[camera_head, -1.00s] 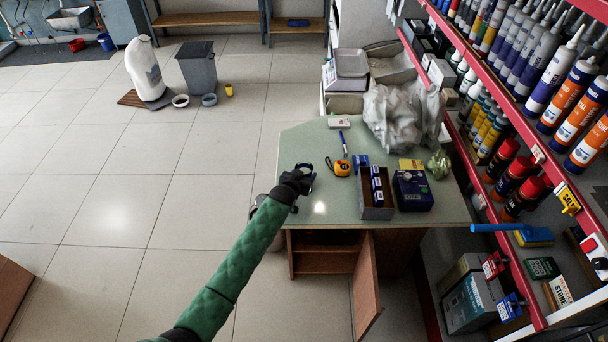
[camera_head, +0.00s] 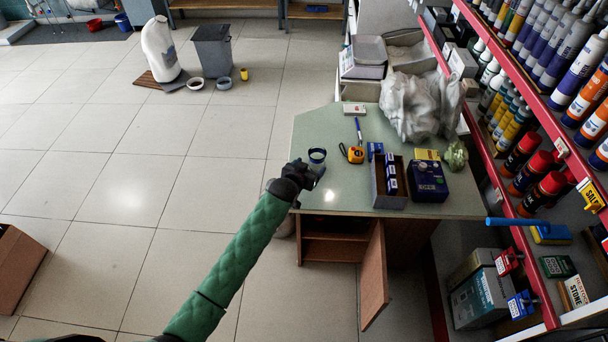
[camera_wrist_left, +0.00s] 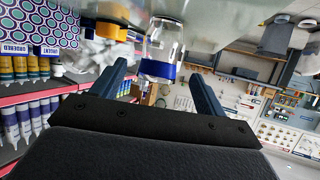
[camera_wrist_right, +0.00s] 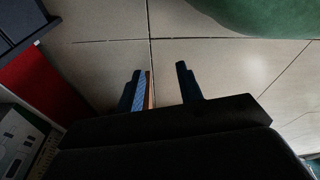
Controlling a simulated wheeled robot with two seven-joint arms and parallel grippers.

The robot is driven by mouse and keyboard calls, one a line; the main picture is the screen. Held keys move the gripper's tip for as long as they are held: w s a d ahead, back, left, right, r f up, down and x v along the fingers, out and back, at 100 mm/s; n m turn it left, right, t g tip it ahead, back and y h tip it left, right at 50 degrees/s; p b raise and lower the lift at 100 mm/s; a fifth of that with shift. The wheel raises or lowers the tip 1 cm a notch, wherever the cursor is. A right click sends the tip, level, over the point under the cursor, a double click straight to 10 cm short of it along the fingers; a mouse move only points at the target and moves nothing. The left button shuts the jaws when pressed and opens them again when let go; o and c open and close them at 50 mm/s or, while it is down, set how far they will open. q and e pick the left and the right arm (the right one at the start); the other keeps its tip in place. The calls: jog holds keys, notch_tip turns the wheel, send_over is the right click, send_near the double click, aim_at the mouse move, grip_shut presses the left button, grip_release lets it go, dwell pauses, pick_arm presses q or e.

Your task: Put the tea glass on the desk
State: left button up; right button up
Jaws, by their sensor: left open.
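The tea glass (camera_head: 317,156), clear with a blue band, stands upright on the green desk (camera_head: 300,135) near its left edge. In the left wrist view the glass (camera_wrist_left: 163,50) shows upside down, beyond and between the fingertips, with its base at the pale desktop. My left gripper (camera_head: 304,173) is open at the desk's front left corner, just short of the glass and apart from it. In the right wrist view my right gripper (camera_wrist_right: 161,78) is open with nothing held between its fingers, over floor tiles; it is out of the head view.
An orange tape measure (camera_head: 354,154), a blue marker (camera_head: 358,130), a box of small blue packs (camera_head: 390,196) and a dark blue box (camera_head: 427,182) lie right of the glass. A plastic bag (camera_head: 408,105) sits at the back. A red-edged shelf (camera_head: 520,110) borders the right.

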pick_arm(q)
jog(key=v, duration=0.3)
jog(key=shift+s+a+b, duration=0.2)
jog(key=shift+s+b, duration=0.1)
jog(key=shift+b, duration=0.1)
jog(key=shift+s+a+r, duration=0.15)
jog(key=shift+s+r, duration=0.2)
jog(key=shift+s, duration=0.05)
pick_arm(e)
jog(key=shift+w+a+r, duration=0.25)
jog(key=shift+w+r, duration=0.15)
jog(key=shift+r, duration=0.2)
jog(key=shift+w+a+r, duration=0.25)
jog(key=shift+w+r, duration=0.15)
jog(key=shift+r, duration=0.15)
